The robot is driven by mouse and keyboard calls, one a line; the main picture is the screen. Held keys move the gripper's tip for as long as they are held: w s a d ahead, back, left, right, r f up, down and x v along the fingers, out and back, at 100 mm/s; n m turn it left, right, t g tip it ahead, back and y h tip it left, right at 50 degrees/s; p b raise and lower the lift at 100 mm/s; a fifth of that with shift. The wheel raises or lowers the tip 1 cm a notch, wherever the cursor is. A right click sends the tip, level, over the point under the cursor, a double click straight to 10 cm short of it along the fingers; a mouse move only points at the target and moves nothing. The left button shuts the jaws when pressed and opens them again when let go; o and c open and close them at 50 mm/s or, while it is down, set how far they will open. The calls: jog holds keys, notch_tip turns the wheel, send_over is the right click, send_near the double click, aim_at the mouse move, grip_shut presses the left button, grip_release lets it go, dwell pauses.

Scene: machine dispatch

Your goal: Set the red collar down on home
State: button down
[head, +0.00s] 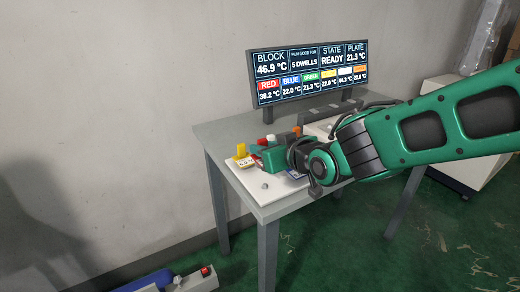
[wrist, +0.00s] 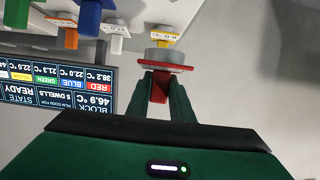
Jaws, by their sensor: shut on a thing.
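My gripper (wrist: 165,95) is shut on the red collar (wrist: 160,87), whose red grip shows between the fingers in the wrist view. A red-edged plate and a grey round piece (wrist: 165,54) sit just beyond the fingertips; I cannot tell whether they touch a surface. In the head view my gripper (head: 264,158) is low over the white board (head: 248,180) on the table, to the right of a yellow collar (head: 241,150). The arm hides much of the board. No spot marked home can be made out.
In the wrist view, blue (wrist: 90,15), green (wrist: 17,12) and orange (wrist: 71,38) pieces stand near small temperature labels. A screen (head: 307,73) at the table's back reads state READY, red 38.2 °C. A small grey knob (head: 265,185) is on the board's front part.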

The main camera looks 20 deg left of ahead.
dwell(0.3)
send_over(264, 184)
jog(key=shift+w+a+f, duration=0.1)
jog(key=shift+w+f, duration=0.05)
jog(key=shift+f, duration=1.4)
jog(key=shift+w+a+f, duration=0.1)
jog(key=shift+w+f, duration=0.05)
jog(key=shift+f, duration=1.4)
jog(key=shift+f, duration=0.9)
jog(key=c, duration=1.5)
grip_release()
jog(key=shift+d, duration=0.1)
